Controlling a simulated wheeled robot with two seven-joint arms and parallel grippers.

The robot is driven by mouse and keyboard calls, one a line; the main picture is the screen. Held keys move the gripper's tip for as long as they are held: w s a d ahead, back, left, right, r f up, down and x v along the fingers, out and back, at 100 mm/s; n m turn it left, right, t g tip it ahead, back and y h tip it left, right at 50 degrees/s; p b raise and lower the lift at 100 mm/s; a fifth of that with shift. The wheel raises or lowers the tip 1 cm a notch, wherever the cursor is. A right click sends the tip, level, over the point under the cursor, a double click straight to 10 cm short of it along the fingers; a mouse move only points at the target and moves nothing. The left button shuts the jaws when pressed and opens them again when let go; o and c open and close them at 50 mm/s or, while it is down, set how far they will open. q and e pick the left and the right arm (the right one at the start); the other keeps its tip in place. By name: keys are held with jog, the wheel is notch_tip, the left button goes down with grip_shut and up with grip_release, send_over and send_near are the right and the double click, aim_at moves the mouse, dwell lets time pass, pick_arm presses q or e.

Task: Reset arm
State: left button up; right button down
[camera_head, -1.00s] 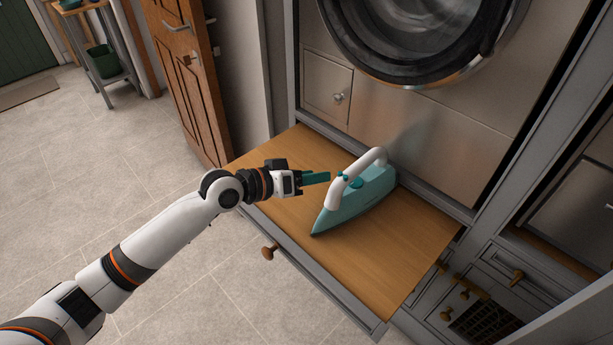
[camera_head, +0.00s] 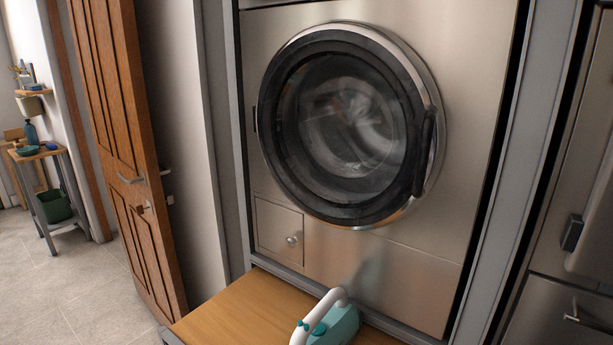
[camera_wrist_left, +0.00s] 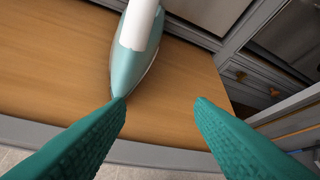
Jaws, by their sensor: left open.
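My left gripper (camera_wrist_left: 160,102) is open, with its two teal fingers apart and nothing between them in the left wrist view. The iron (camera_wrist_left: 132,52), teal with a white handle, stands on the wooden pull-out board (camera_wrist_left: 65,75), just beyond the left fingertip. I cannot tell if they touch. In the head view the iron (camera_head: 338,322) shows at the bottom edge, partly cut off, on the board (camera_head: 235,310). My left arm is out of the head view. My right gripper is in neither view.
A washing machine with a round door (camera_head: 350,125) stands behind the board. A wooden door (camera_head: 120,150) stands open at the left, with a small side table (camera_head: 40,152) beyond it. Tiled floor (camera_head: 90,285) is clear at the lower left.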

pick_arm(q)
jog(key=s+a+f+n+g+y, duration=0.1)
jog(key=s+a+f+g+y, duration=0.2)
jog(key=s+a, duration=0.5)
jog(key=s+a+f+n+g+y, duration=0.1)
jog(key=s+a+f+y, duration=0.35)
jog(key=s, duration=0.65)
notch_tip(320, 180, down, 22)
jog(key=f+g+p, duration=0.1)
jog(key=s+a+f+g+p, duration=0.1)
jog(key=s+a+f, duration=0.2)
jog(key=s+f, duration=1.3)
jog(key=shift+s+a+f+y, duration=0.25)
jog(key=shift+s+y, duration=0.2)
jog(key=shift+s, duration=0.55)
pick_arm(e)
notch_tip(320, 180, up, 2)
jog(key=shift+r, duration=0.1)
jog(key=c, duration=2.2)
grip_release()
